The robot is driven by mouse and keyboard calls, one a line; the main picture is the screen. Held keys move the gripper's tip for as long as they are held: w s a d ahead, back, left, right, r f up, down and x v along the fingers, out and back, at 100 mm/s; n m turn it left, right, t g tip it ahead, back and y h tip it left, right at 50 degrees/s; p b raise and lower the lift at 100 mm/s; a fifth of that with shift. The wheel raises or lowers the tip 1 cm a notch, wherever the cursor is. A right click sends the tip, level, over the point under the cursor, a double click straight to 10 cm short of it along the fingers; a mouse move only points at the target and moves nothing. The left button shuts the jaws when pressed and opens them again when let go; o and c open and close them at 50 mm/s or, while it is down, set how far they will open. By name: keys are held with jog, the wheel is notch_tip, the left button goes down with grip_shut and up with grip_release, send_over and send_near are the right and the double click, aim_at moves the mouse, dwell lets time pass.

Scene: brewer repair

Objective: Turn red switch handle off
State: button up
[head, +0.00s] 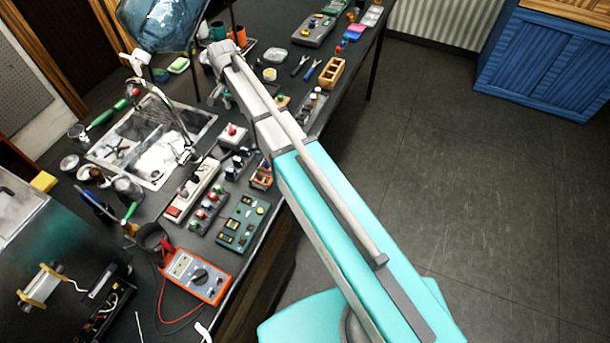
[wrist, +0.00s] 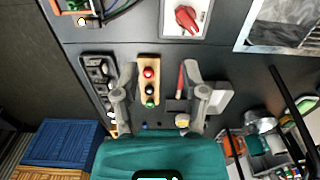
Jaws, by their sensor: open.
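The red switch handle (wrist: 186,18) is a rotary knob on a light grey box (wrist: 205,8) at the top of the wrist view. In the head view the red handle (head: 231,130) shows on its box, on the dark counter to the right of the sink. My gripper (wrist: 162,85) is open and empty, with its two fingers spread over the counter. The handle lies beyond the fingertips and is not touched. In the head view my gripper is mostly hidden behind the arm.
A wooden block with coloured buttons (wrist: 149,82) lies between the fingers in the wrist view, with a dark socket strip (wrist: 97,78) to the left. The sink (head: 152,140) is beside the switch box. A multimeter (head: 197,276) and button panels (head: 241,222) lie nearer.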

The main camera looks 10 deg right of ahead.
jog(key=s+d+f+n+b, duration=0.1)
jog(key=s+d+f+b, duration=0.1)
jog(key=s+d, duration=0.1)
jog(key=s+d+f+n+b, duration=0.1)
jog(key=s+d+f+b, duration=0.4)
jog(key=s+d+f, duration=0.1)
jog(key=d, duration=0.1)
jog(key=shift+s+n, duration=0.15)
jog(key=shift+n, duration=0.25)
jog(key=s+d+f+n+b, duration=0.3)
jog(key=s+d+f+b, duration=0.5)
jog(key=s, duration=0.3)
dwell(0.3)
jog(key=shift+s+d+n, duration=0.25)
jog(key=shift+s+d, duration=0.15)
jog(key=shift+s, duration=0.35)
jog(key=shift+s+d+n, duration=0.25)
jog(key=shift+s+d, duration=0.1)
jog(key=shift+s, duration=0.4)
jog(key=shift+s, duration=0.1)
